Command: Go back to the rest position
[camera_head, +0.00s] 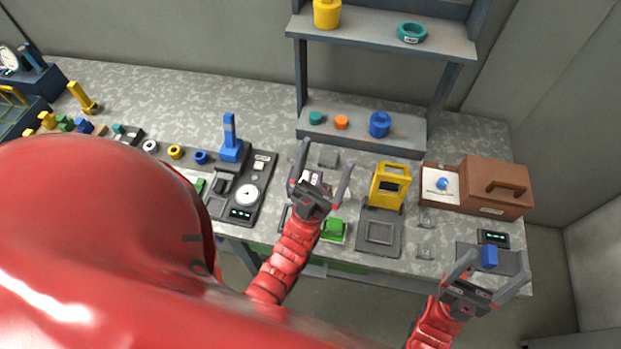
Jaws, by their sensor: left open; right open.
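My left gripper (327,156) is open, with its fingers apart over the middle of the workbench (375,155). A grey block and a light part show behind and between its fingers; I see nothing gripped. My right gripper (499,264) is open near the bench's front right edge. A blue block (490,257) on a dark plate shows between its fingertips in the picture; I cannot tell how far apart they are in depth. My red arm and body hide much of the left and the lower part of the view.
A yellow frame device (389,186) and a green block (334,229) stand near the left gripper. A brown case (495,187) lies at the right. A shelf (380,33) rises behind.

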